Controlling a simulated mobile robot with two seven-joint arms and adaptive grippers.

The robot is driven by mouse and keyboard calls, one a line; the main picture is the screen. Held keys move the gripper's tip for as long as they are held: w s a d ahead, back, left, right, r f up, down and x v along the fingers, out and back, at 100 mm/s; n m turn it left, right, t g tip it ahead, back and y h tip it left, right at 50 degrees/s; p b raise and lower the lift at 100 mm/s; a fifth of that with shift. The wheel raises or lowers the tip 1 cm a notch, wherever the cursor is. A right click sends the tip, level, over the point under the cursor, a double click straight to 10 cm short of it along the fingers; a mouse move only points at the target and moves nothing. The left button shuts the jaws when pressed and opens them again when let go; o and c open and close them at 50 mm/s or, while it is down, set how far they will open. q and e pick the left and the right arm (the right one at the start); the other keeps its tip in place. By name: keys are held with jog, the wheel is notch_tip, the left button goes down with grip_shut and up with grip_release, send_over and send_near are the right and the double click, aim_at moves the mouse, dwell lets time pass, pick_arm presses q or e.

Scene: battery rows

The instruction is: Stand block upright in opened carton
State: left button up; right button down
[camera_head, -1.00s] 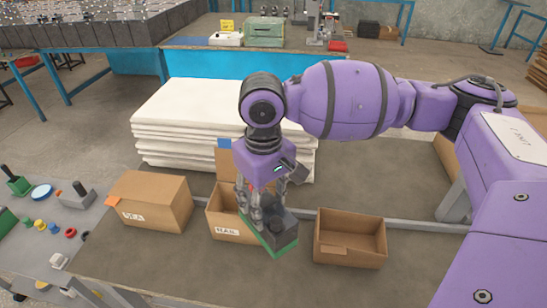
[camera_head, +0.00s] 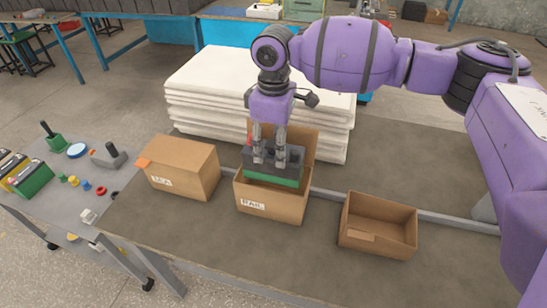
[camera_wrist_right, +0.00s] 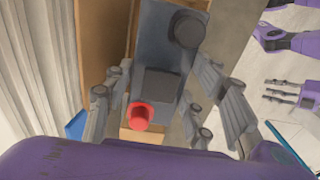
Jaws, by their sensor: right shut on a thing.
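The block is a dark grey battery with a green lower part (camera_head: 270,181). It sits roughly level at the mouth of the opened middle carton (camera_head: 268,204), with its lower edge behind the front rim. Whether it touches the carton's floor is hidden. The carton's rear flap (camera_head: 304,142) stands up behind it. My right gripper (camera_head: 270,160) points down and is shut on the battery. The right wrist view shows the gripper's fingers on both sides of the battery (camera_wrist_right: 160,86), with one red and one dark terminal. My left gripper (camera_wrist_right: 271,91) shows there with its fingers apart.
A closed carton (camera_head: 182,170) stands to the left and an open, empty carton (camera_head: 378,226) to the right. A white stack (camera_head: 200,95) lies behind. Green and yellow batteries (camera_head: 32,180) and small coloured parts lie on the left side table (camera_head: 60,215).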

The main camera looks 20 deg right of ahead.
aim_at(274, 168)
jog(key=shift+w+f, duration=0.15)
jog(key=shift+f, duration=3.1)
jog(key=shift+f, duration=0.6)
jog(key=c, duration=0.8)
grip_release()
jog(key=shift+s+f, duration=0.15)
jog(key=shift+s, duration=0.05)
notch_tip(274, 168, up, 13)
jog(key=shift+r, duration=0.1)
